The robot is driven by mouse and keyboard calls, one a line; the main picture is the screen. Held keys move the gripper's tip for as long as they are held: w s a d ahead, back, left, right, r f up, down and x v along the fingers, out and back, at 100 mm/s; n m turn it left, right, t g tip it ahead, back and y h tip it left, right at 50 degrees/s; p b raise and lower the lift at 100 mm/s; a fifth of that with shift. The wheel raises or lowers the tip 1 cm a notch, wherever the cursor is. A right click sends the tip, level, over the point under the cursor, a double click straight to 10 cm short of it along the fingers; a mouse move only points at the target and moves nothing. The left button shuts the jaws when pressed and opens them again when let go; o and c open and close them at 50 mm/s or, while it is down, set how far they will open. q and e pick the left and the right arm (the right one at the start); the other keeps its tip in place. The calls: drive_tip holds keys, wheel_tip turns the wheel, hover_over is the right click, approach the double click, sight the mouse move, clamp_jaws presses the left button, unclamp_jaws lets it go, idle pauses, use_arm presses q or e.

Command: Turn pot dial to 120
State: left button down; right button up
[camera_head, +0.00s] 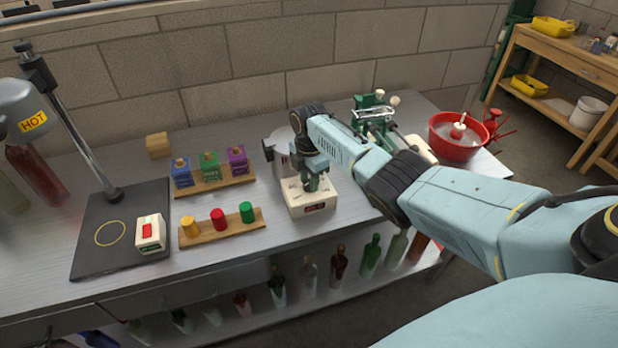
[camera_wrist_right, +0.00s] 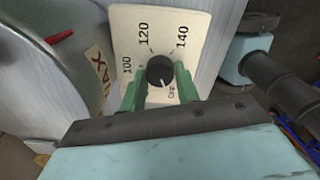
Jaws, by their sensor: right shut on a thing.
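The pot dial is a black round knob (camera_wrist_right: 160,71) on a cream plate (camera_wrist_right: 185,22) printed with 100, 120 and 140. A pale mark on the knob points toward the lower part of the plate, away from the 120. My right gripper (camera_wrist_right: 157,85) has its green fingers on both sides of the knob and is shut on it. In the head view my right gripper (camera_head: 314,184) reaches down onto the cream control box (camera_head: 308,203), hiding the knob. The metal pot (camera_head: 281,150) stands behind the box; its WAX label shows in the right wrist view. My left gripper is out of view.
Left of the box are a rack of blue, green and purple blocks (camera_head: 213,187) and a rack of coloured stoppers (camera_head: 222,229). A dark stand base (camera_head: 95,250) is farther left. A green device (camera_head: 375,115) and a red basin (camera_head: 458,148) stand right of the pot.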

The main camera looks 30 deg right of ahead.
drive_tip(key=m+p, duration=0.1)
drive_tip(key=m, duration=0.3)
drive_tip(key=shift+r+p, duration=0.1)
drive_tip(key=shift+p, duration=0.2)
drive_tip(key=m+p, duration=0.1)
drive_tip(key=m, duration=0.2)
drive_tip(key=shift+m, duration=0.3)
drive_tip(key=m, duration=0.4)
drive_tip(key=shift+m+p, duration=0.3)
drive_tip(key=shift+p, duration=0.1)
drive_tip(key=m, duration=0.4)
drive_tip(key=shift+p, duration=0.3)
drive_tip(key=m, duration=0.9)
drive_tip(key=shift+m, duration=0.3)
drive_tip(key=m, duration=0.4)
drive_tip(key=shift+p, duration=0.3)
drive_tip(key=m, duration=0.4)
drive_tip(key=shift+m, duration=0.6)
